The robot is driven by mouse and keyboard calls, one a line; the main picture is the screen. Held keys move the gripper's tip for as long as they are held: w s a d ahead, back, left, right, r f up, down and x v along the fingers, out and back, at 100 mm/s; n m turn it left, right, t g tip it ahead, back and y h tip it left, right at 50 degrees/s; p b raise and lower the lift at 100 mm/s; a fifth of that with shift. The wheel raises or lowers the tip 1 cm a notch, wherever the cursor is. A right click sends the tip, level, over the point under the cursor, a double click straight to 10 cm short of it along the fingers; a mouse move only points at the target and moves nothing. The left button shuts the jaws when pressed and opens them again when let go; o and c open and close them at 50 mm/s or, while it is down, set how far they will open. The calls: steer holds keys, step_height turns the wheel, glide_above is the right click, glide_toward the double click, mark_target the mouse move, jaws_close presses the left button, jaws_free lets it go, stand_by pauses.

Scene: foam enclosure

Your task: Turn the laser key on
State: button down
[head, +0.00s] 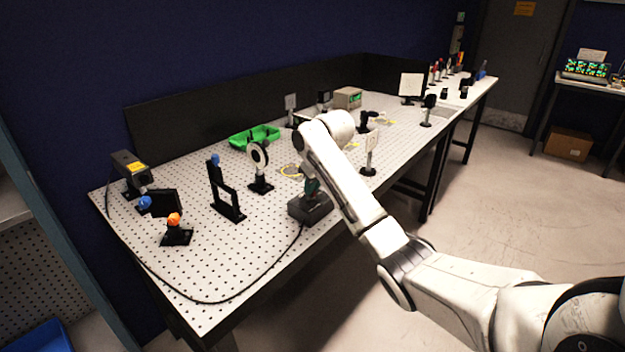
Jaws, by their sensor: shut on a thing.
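A dark control box (310,208) sits near the front edge of the perforated table, with a black cable running from its side. My gripper (312,190) is at the top of this box, pointing down and partly hidden behind my white forearm. It is shut at the place of the laser key. The key itself is too small and covered to make out, and its turn angle cannot be seen. A dark laser head with a yellow label (128,166) stands at the table's far left corner.
Optic mounts stand left of the box: a black upright bracket (226,190), a round white-faced mount (259,165) and an orange-knobbed mount (176,231). A green tray (254,137) lies behind. A post with a white plate (370,155) stands right of my arm. Front left is mostly clear.

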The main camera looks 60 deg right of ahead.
steer(key=m+p, duration=0.2)
steer(key=m+g+h+p, duration=0.1)
steer(key=m+p, duration=0.1)
steer(key=shift+w+a+r, duration=0.15)
steer(key=shift+a, duration=0.05)
steer(key=m+g+h+p, duration=0.1)
steer(key=m, duration=0.3)
steer(key=shift+w, duration=0.1)
steer(key=m+g, duration=0.1)
steer(key=m, duration=0.3)
steer(key=shift+w+f+g, duration=0.1)
steer(key=shift+f+g, duration=0.1)
steer(key=shift+g, duration=0.2)
steer(key=shift+m+g+b, duration=0.5)
steer(key=shift+m+g, duration=0.1)
steer(key=shift+m, duration=1.1)
steer(key=shift+r, duration=0.1)
steer(key=c, duration=1.2)
jaws_free()
